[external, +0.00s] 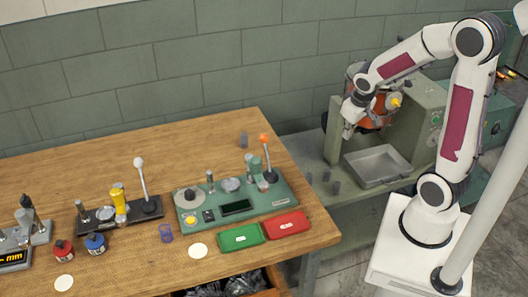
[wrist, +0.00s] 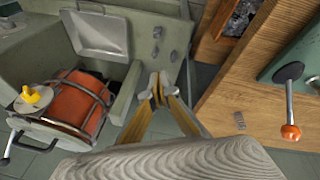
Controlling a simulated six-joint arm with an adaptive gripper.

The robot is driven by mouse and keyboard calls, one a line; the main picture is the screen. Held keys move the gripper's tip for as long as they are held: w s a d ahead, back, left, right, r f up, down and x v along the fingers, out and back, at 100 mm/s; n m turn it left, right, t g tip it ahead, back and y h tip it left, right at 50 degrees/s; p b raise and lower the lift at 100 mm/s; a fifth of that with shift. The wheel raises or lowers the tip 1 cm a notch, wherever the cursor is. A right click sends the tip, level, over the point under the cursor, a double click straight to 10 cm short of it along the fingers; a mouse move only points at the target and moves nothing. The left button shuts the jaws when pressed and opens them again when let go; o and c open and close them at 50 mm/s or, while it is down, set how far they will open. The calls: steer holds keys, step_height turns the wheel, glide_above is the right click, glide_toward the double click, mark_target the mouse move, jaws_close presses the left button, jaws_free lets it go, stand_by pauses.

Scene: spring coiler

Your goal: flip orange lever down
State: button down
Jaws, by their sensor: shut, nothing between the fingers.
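The orange lever is a thin metal rod with an orange knob (external: 264,139) on top. It stands nearly upright, leaning slightly left, at the right end of the green coiler base (external: 222,206) in the external view. In the wrist view its orange knob (wrist: 291,133) shows at the right edge, with the rod running up to a dark round pivot. My gripper (external: 346,133) is in the air to the right of the lever, in front of the grey-green machine, well apart from the lever. In the wrist view my fingertips (wrist: 158,86) are together and empty.
A grey-green machine (external: 425,110) with an orange-red drum (wrist: 75,102) and a metal tray (external: 378,165) stands beyond the table's right edge. Green (external: 240,237) and red (external: 286,224) trays lie before the coiler. A black-based device with a white-knobbed lever (external: 140,165) stands left.

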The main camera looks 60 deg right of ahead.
steer(key=w+d+f+m+t+y, duration=0.2)
steer(key=w+d+f+m+t, duration=0.3)
steer(key=w+d+f, duration=0.8)
steer(key=w+a+m+t+y, duration=0.1)
steer(key=w+a+t+y, duration=0.4)
steer(key=w+a, duration=0.3)
steer(key=s+a+r+m+t+y, duration=0.1)
steer(key=a+r+m+y, duration=0.2)
steer(key=a+r+y, duration=0.3)
steer(key=shift+s+a+r+t+y, duration=0.35)
steer(key=shift+a+r, duration=1.1)
steer(key=shift+r, duration=1.4)
steer(key=shift+w, duration=0.1)
